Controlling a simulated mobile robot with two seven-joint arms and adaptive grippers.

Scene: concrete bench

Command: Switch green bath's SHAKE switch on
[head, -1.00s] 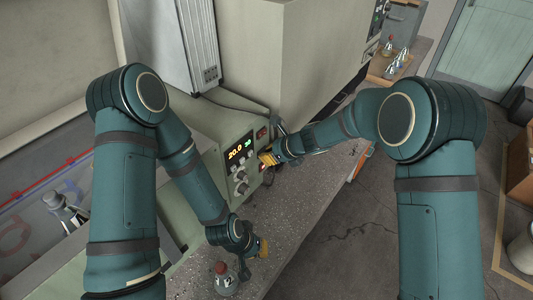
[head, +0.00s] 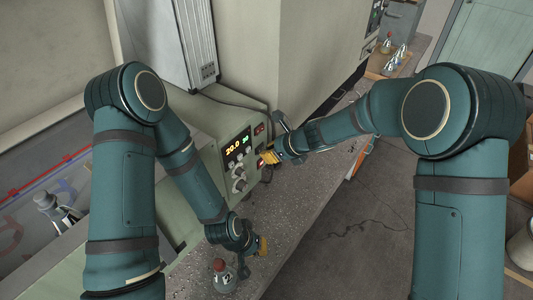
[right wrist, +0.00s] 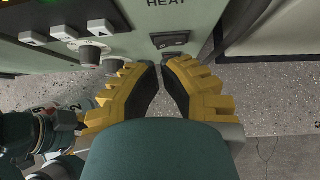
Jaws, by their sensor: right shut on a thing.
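The green bath (head: 205,118) stands at the bench's back edge, its front panel carrying a lit display (head: 236,148), knobs and switches. A red-lit switch (head: 259,129) sits at the panel's upper right. In the right wrist view a dark switch (right wrist: 170,40) sits below the HEAT label; its own label and position are not readable. My right gripper (right wrist: 162,64) is at this lower switch, its yellow fingertips nearly together; their contact is partly hidden. It also shows at the panel in the head view (head: 268,156). My left gripper (head: 262,247) hangs over the bench, opening unclear.
A red-topped flask (head: 223,277) stands on the speckled bench (head: 300,215) close to my left gripper. A large beige cabinet (head: 315,55) stands beyond the bath. A tray with flasks (head: 398,62) is at the far end. A cable runs behind the panel.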

